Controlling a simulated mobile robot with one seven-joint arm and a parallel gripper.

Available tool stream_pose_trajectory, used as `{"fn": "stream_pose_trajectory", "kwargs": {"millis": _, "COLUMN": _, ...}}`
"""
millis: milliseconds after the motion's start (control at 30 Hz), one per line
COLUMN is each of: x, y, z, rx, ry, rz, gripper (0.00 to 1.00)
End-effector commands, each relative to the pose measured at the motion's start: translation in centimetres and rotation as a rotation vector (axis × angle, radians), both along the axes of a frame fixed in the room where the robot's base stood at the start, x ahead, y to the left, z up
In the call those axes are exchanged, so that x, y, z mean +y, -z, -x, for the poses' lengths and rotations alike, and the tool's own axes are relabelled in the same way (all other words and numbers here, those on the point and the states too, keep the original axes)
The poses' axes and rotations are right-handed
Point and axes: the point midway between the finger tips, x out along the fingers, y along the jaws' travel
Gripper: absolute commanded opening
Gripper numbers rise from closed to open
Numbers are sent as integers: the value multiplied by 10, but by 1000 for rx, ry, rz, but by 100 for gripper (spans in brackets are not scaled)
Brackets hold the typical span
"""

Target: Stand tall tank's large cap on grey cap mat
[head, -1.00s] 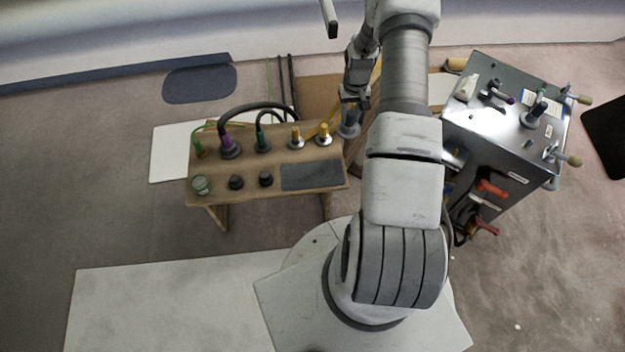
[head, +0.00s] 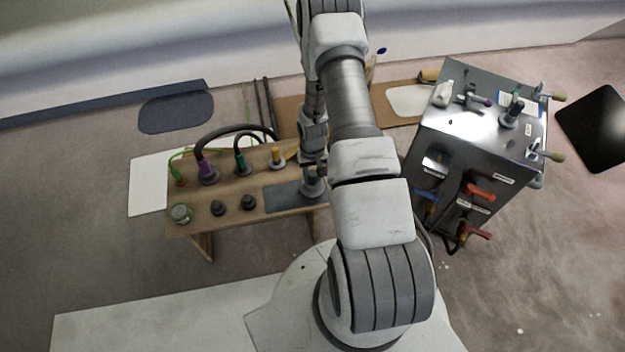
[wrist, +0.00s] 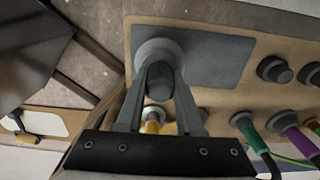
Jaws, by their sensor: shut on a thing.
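The large grey cap (head: 313,187), a wide round flange with a dark knob, is upright at the right end of the grey cap mat (head: 283,197). My gripper (head: 314,163) comes down from above and is shut on the knob. In the wrist view my gripper (wrist: 162,82) has one finger on each side of the knob of the cap (wrist: 160,50). The flange overlaps the end of the mat (wrist: 215,58). I cannot tell whether the cap touches the mat or is just above it. The fingers hide part of the cap.
The wooden bench (head: 225,209) also holds two small black caps (head: 248,202), a round greenish jar (head: 181,213), a yellow fitting (head: 277,157) and hose connectors with purple (head: 207,170) and green ends. A steel cabinet (head: 470,137) with valves stands to the right. Most of the mat is bare.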

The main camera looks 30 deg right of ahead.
Motion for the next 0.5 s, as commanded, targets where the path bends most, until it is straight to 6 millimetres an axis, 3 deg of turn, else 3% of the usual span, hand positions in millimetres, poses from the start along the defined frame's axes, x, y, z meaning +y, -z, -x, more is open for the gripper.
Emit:
{"fn": "stream_pose_trajectory", "kwargs": {"millis": 100, "x": 0, "y": 21, "z": 0, "rx": 1, "ry": -1, "rz": 0, "gripper": 0}}
{"fn": "stream_pose_trajectory", "kwargs": {"millis": 500, "x": 0, "y": 26, "z": 0, "rx": 0, "ry": 0, "rz": 0, "gripper": 0}}
